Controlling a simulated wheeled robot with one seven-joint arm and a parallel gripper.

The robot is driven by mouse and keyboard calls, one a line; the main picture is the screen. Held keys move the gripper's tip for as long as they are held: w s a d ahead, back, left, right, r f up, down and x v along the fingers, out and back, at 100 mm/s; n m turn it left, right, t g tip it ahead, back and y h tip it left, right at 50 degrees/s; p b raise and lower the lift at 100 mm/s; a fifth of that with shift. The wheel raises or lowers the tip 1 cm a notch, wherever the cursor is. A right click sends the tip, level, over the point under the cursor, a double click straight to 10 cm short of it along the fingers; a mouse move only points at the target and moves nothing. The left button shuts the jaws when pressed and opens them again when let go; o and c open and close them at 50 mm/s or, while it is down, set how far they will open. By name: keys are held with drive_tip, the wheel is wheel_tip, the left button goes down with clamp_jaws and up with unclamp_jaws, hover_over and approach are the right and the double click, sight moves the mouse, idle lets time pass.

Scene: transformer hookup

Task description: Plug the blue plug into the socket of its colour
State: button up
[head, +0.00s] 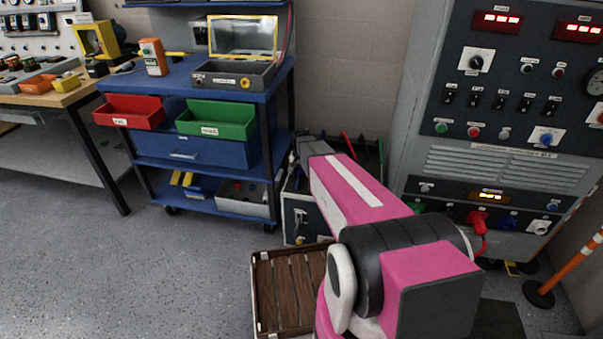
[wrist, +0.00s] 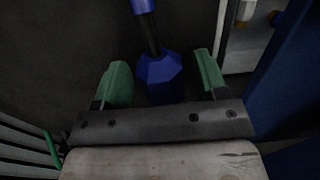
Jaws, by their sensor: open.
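The blue plug (wrist: 160,78) stands in the wrist view with a black neck and a blue upper part reaching to the top edge. My gripper (wrist: 163,80) is open, with one green fingertip on each side of the plug. Dark gaps show between the plug and both fingers. In the head view my pink arm reaches over a grey box (head: 300,218) and hides the plug. A blue socket (head: 508,223) sits low on the grey cabinet's dark panel, between a red connector (head: 477,220) and a white socket (head: 539,227).
The grey cabinet (head: 510,160) stands at the right. A blue cart (head: 205,148) with red (head: 130,112) and green bins (head: 216,121) is at the left of the box. A wooden crate (head: 290,290) lies in front. Orange-striped post (head: 565,263) stands far right. Floor at left is clear.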

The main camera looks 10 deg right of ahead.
sight(301, 170)
drive_tip(key=c, duration=0.8)
drive_tip(key=shift+r, duration=0.15)
drive_tip(key=shift+r, duration=2.85)
